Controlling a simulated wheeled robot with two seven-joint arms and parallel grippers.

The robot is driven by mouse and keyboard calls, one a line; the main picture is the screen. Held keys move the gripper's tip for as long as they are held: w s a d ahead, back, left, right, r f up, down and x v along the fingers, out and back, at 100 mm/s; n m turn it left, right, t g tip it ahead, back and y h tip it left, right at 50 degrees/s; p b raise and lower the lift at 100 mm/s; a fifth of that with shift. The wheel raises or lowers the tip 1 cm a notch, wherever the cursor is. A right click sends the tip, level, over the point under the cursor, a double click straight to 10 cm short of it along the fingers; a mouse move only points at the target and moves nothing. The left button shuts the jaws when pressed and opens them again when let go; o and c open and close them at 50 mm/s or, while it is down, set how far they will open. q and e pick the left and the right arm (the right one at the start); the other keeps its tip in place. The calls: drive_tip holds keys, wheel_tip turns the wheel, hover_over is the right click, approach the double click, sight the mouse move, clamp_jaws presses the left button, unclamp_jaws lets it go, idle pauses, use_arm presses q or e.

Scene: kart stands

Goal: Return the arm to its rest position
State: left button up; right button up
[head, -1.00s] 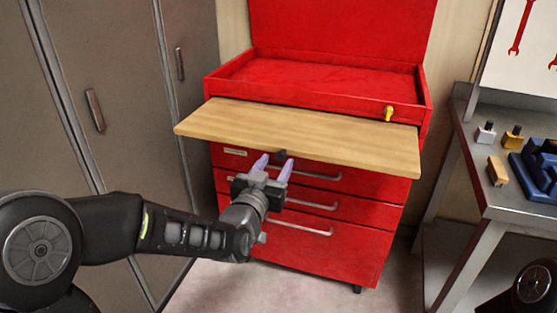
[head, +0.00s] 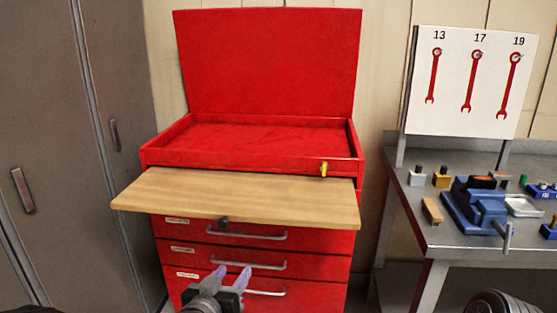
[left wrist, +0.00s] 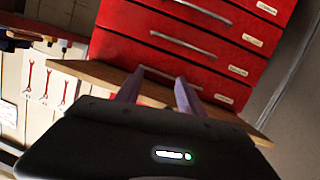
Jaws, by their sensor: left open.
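My left gripper (head: 232,278) is open and empty in the head view, in front of the lower drawers of the red tool chest (head: 255,82). Its purple fingertips point toward the chest and sit below the wooden board (head: 235,196), apart from the board's dark knob (head: 223,222). The left wrist view shows the two spread fingers (left wrist: 156,92), with the wooden board (left wrist: 228,117) and the red drawers (left wrist: 190,30) beyond. Most of my left arm is out of the head view. My right gripper is not in view.
The chest lid is raised and the board is pulled out. Grey lockers (head: 60,150) stand at the left. At the right a metal workbench (head: 425,262) carries a blue vise (head: 478,210) and small items, below a wrench board (head: 468,80). Floor is open between chest and bench.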

use_arm(q)
drive_tip(key=s+d+f+g+p, duration=0.1)
drive_tip(key=s+d+f+g, duration=0.15)
drive_tip(key=f, duration=0.35)
drive_tip(key=s+d+f+g+p, duration=0.1)
drive_tip(key=s+f+g+p, duration=0.15)
drive_tip(key=f, duration=0.35)
drive_tip(key=s+d+f+n+g+p, duration=0.1)
drive_tip(key=s+f+g+p, duration=0.2)
drive_tip(key=s+f, duration=0.5)
drive_tip(key=s+d+f+n+g+h+p, duration=0.1)
drive_tip(key=s+f+g, duration=0.5)
drive_tip(key=s, duration=0.9)
drive_tip(key=p+x, duration=0.2)
drive_tip(key=shift+s+d+f, duration=0.15)
drive_tip(key=shift+s+d, duration=0.05)
drive_tip(key=shift+d, duration=0.15)
